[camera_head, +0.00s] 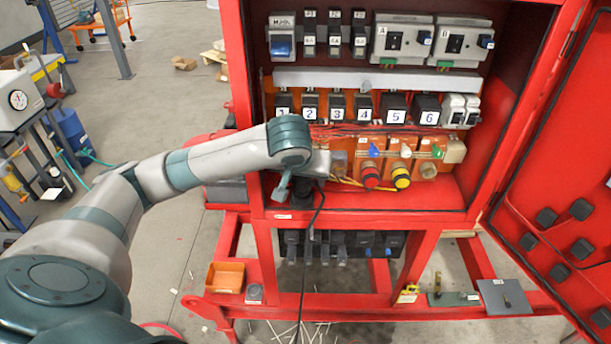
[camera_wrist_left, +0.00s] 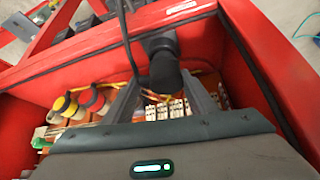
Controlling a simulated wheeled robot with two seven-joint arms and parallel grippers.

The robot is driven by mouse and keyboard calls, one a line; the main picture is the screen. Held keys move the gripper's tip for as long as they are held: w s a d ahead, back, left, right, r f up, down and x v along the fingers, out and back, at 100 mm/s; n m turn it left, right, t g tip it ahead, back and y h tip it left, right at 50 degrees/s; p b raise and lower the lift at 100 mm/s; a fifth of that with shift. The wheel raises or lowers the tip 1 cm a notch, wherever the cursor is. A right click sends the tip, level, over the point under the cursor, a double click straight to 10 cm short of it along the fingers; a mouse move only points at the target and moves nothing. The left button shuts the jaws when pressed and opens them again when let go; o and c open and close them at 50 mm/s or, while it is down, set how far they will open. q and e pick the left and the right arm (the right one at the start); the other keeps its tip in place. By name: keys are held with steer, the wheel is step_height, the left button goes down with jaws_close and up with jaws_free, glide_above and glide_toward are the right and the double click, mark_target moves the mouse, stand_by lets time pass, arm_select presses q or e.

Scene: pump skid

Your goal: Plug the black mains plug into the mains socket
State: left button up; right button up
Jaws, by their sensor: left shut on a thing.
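My left gripper (camera_head: 303,187) is at the lower left of the red cabinet's opening, just above its front lip. I cannot tell for sure which fitting is the mains socket; two grey units (camera_head: 402,40) (camera_head: 460,42) sit at the upper right. My right gripper is not in view.
Numbered black relays (camera_head: 340,106) and coloured knobs (camera_head: 385,172) lie inside the cabinet near my gripper. The open red door (camera_head: 560,170) is at the right. An orange bin (camera_head: 226,277) sits below.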

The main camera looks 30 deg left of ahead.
arm_select(q)
steer(key=shift+f, duration=0.95)
stand_by(0.4)
steer(key=o, duration=1.2)
steer(key=shift+r, duration=0.1)
steer(key=shift+s+d+r+b, duration=0.2)
steer(key=shift+s+r+b, duration=0.15)
steer(key=shift+r+b, duration=0.2)
steer(key=shift+p+v, duration=0.3)
steer(key=shift+v, duration=7.65)
